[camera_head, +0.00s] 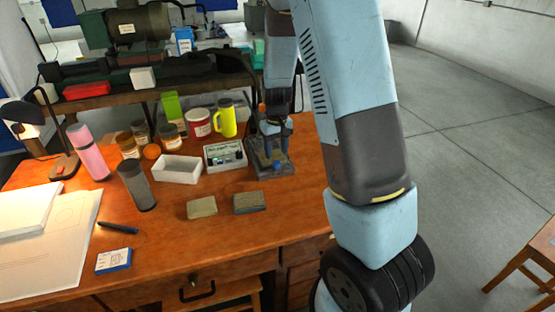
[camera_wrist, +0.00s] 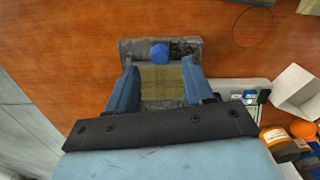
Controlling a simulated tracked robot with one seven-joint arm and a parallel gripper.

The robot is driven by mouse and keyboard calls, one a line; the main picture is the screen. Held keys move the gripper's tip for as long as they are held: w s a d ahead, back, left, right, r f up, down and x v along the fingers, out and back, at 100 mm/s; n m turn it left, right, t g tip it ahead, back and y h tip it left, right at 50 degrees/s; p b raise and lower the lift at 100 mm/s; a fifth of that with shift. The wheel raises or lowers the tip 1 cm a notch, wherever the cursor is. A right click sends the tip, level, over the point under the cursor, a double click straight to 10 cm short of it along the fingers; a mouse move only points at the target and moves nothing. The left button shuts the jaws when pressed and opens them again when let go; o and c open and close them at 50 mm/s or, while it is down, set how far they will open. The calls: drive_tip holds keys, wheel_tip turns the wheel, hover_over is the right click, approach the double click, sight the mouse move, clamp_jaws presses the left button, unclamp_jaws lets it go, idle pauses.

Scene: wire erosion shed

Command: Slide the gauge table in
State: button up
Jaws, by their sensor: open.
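The gauge table (camera_head: 285,168) is a small dark grey device at the back right of the wooden desk, with a blue knob (camera_head: 278,166) at its front. In the wrist view its grey end (camera_wrist: 187,46) and blue knob (camera_wrist: 159,53) lie just beyond my fingertips. A yellowish flat plate (camera_wrist: 161,78) shows between the fingers. My gripper (camera_head: 275,138) is open and points down over the device; its two blue fingers (camera_wrist: 160,72) stand on either side of the plate. I cannot tell whether they touch it. My gripper hides part of the device in the head view.
A white and green box (camera_head: 225,155) stands close to the left of the device, with a white tray (camera_head: 178,169) beyond. A yellow mug (camera_head: 226,118) and red tin (camera_head: 199,122) stand behind. Two small blocks (camera_head: 202,207) (camera_head: 249,202) lie in front. The desk's front middle is clear.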

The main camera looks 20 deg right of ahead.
sight(277, 162)
drive_tip(key=shift+f, duration=2.25)
drive_tip(key=shift+c, duration=0.4)
clamp_jaws()
